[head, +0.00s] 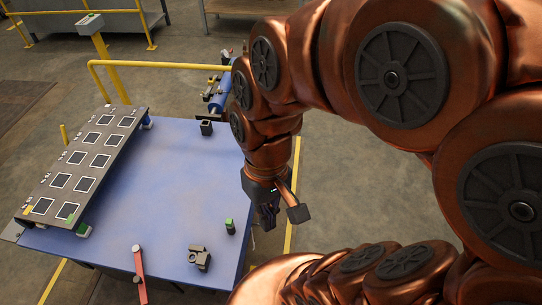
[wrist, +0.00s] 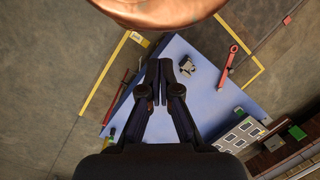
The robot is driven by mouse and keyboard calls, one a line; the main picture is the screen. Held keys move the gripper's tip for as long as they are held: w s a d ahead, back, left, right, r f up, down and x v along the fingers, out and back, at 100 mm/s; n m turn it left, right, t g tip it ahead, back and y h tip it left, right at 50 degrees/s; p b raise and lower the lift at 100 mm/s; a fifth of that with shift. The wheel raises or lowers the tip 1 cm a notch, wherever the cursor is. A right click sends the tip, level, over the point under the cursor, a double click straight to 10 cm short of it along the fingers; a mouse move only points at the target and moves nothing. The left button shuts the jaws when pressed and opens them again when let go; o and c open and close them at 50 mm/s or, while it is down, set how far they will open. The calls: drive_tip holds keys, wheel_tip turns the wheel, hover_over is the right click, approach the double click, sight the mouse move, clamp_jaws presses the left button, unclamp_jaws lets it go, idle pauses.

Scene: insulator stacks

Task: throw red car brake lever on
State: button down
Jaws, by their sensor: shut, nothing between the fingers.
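A red lever (head: 140,275) with a round grey end stands at the near edge of the blue table, its lower part cut off by the picture edge in the head view. It also shows in the wrist view as a red bar (wrist: 228,66) at the upper right, by the table edge. My gripper (head: 268,215) hangs beside the table's right edge, well to the right of the lever and apart from it. In the wrist view my dark fingers (wrist: 159,68) are close together and hold nothing.
The blue table (head: 180,185) bears a long panel with several square plates (head: 83,160) on its left. A small grey metal block (head: 199,257) and a small green-topped part (head: 230,226) lie between lever and gripper. A yellow rail (head: 160,65) runs behind.

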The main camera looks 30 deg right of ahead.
drive_tip(key=w+a+f+m+t+y+b, duration=0.1)
drive_tip(key=w+a+f+y+b, duration=0.2)
drive_tip(key=w+f+b, duration=0.3)
drive_tip(key=w+a+f+m+y+b, duration=0.1)
drive_tip(key=w+a+f+y+b, duration=0.15)
drive_tip(key=w+f+b, duration=0.4)
drive_tip(key=w+d+f+m+t+y+b, duration=0.2)
drive_tip(key=w+d+f+b, duration=0.15)
drive_tip(key=w, duration=0.45)
drive_tip(key=w+d+f+m+t+y+b, duration=0.2)
drive_tip(key=w+d+f+b, duration=0.15)
drive_tip(key=w, duration=0.35)
drive_tip(key=w+d+f+m+t+b, duration=0.3)
drive_tip(key=w+d+f+t+b, duration=0.15)
drive_tip(key=d+f, duration=0.3)
drive_tip(key=w+d+f+m+t+b, duration=0.35)
drive_tip(key=w+d+f, duration=0.2)
drive_tip(key=d, duration=0.35)
drive_tip(key=d+f+m+t+h+b, duration=0.1)
drive_tip(key=d+f+m+h+b, duration=0.1)
drive_tip(key=d+f, duration=0.4)
drive_tip(key=d+f+m+t+h+b, duration=0.2)
drive_tip(key=d+f, duration=0.5)
drive_tip(key=d, duration=0.5)
drive_tip(key=shift+s+d+m+t+h+b, duration=0.35)
drive_tip(key=shift+m+h+b, duration=0.3)
drive_tip(key=shift+b, duration=0.4)
drive_tip(key=shift+w+f, duration=0.1)
drive_tip(key=shift+f, duration=0.05)
